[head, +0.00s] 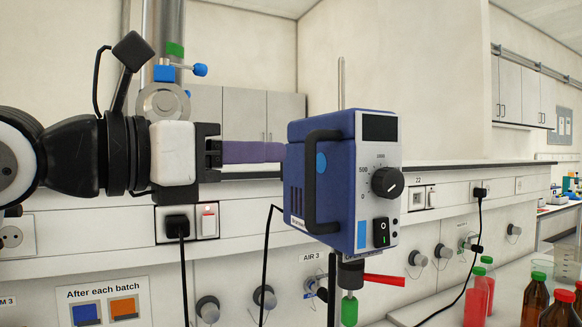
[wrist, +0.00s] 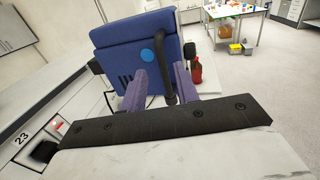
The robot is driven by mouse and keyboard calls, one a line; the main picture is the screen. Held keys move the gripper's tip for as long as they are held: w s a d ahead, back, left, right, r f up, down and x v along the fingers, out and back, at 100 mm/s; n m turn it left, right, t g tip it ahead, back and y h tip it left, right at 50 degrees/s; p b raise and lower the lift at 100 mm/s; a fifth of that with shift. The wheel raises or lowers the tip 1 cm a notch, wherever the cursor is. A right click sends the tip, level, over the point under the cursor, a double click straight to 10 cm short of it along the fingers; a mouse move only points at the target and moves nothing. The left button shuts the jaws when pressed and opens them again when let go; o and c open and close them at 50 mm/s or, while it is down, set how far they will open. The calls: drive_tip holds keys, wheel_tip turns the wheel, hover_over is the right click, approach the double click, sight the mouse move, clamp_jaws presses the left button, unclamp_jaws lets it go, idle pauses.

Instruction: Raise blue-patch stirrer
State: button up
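The stirrer (head: 345,215) is a blue box with a black dial, a small dark display and a green-lit switch on its front. A round blue patch (head: 321,163) is on its side, and it also shows in the wrist view (wrist: 148,56). A black handle (head: 309,185) stands out from that side. My gripper (head: 284,152) reaches in from the left, its purple fingers level with the upper part of the stirrer. In the wrist view the fingers (wrist: 160,76) are apart, with the black handle seen between them. Whether they touch it I cannot tell.
A thin metal rod (head: 341,85) rises behind the stirrer. A red lever (head: 385,280) and a green piece (head: 349,310) are below it. Red bottles (head: 476,298) and brown bottles (head: 535,300) stand at the lower right. The wall panel has sockets, plugs and hanging cables.

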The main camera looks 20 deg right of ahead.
drive_tip(key=b+v, duration=0.1)
drive_tip(key=v, duration=0.4)
drive_tip(key=shift+a, duration=0.1)
idle(0.4)
